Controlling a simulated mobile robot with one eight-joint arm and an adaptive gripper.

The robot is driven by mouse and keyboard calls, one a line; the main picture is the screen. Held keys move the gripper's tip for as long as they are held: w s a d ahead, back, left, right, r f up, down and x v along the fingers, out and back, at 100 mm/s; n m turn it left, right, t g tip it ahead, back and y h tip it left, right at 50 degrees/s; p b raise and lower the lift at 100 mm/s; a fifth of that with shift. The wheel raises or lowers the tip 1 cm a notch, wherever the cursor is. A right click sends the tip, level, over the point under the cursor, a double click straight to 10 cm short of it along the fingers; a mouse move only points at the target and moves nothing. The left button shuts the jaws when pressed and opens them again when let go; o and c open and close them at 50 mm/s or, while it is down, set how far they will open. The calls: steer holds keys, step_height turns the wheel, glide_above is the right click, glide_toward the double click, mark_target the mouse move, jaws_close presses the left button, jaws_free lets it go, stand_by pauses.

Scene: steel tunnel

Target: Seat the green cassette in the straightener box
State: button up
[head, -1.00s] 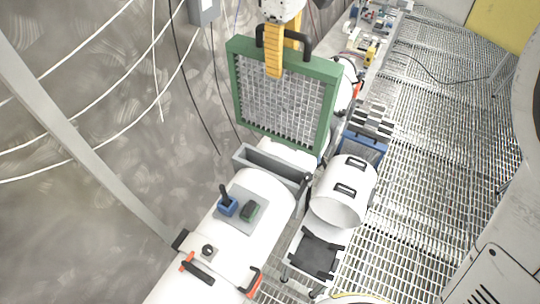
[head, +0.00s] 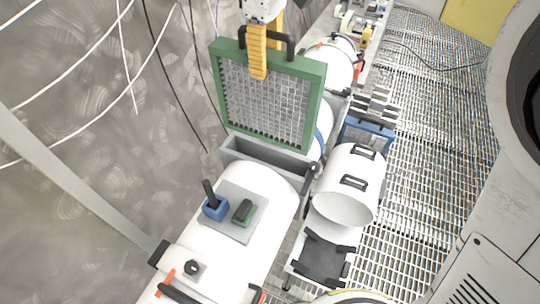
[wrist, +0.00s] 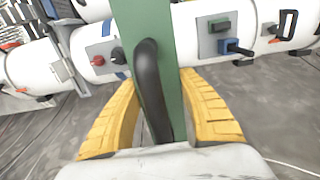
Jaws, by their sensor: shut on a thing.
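The green cassette (head: 213,85) is a square green frame around a grey mesh, with a black handle on its top edge. My gripper (head: 257,72) is shut on the cassette at that handle and holds it upright. In the wrist view the yellow fingers (wrist: 160,112) lie on both sides of the handle and green top bar. The straightener box (head: 300,182) is a grey open slot across the white pipe. The cassette's lower edge appears just above or at the box's far side. Whether it has entered the slot cannot be told.
A grey plate on the near pipe carries a blue block with a black lever (head: 215,207) and a green block (head: 243,212). A white half-cylinder cover (head: 349,182) with black handles stands right of the box. Grating floor (head: 415,130) lies further right.

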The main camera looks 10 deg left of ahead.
step_height(320, 180, down, 30)
steer(key=shift+r+b, duration=0.1)
steer(key=shift+b, duration=0.95)
steer(key=shift+r, duration=0.1)
